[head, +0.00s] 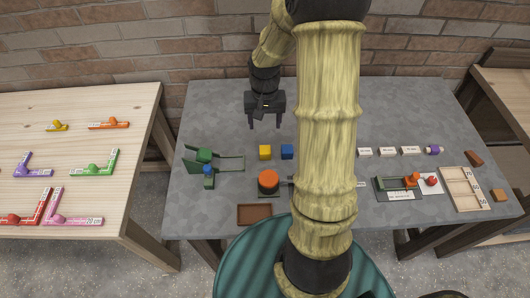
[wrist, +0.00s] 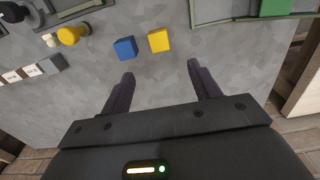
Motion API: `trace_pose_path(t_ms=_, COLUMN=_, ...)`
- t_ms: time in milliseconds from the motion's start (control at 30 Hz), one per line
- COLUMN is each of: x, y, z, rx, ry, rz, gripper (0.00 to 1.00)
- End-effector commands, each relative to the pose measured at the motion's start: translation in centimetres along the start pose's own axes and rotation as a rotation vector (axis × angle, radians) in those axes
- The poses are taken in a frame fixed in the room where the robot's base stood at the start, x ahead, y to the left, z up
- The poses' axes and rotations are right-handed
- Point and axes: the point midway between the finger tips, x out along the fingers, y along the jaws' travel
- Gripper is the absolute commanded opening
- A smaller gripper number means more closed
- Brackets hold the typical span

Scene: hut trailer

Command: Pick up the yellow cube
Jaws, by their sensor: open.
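The yellow cube (head: 265,152) sits on the grey table (head: 225,110), just left of a blue cube (head: 287,151) with a small gap between them. In the wrist view the yellow cube (wrist: 159,40) lies beyond my fingertips, between their lines, and the blue cube (wrist: 125,48) is to its left. My gripper (head: 265,122) is open and empty, pointing down above the table, behind the yellow cube in the head view. Its two dark fingers (wrist: 160,70) show apart in the wrist view, and neither touches a cube.
A green fixture (head: 205,156) stands left of the cubes. A red-orange round knob (head: 268,180) and a brown tray (head: 254,214) are in front. White labelled blocks (head: 388,152) lie to the right. The table behind the cubes is clear. My arm hides part of the middle.

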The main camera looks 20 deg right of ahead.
Motion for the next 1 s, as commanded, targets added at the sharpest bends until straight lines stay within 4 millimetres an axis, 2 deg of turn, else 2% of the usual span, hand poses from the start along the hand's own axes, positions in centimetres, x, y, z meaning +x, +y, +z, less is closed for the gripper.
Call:
trace_pose_path(t_ms=100, x=2.3, y=0.0, z=0.1, rx=-0.001, ry=-0.005, rz=0.000, gripper=0.62)
trace_pose_path(t_ms=500, x=8.8, y=0.1, z=0.1, rx=0.000, ry=-0.003, rz=0.001, gripper=0.62)
trace_pose_path(t_ms=633, x=9.6, y=0.0, z=0.0, rx=0.001, ry=-0.001, rz=0.000, gripper=0.62)
trace_pose_path(t_ms=1000, x=9.9, y=0.0, z=0.0, rx=0.000, ry=-0.001, rz=0.000, gripper=0.62)
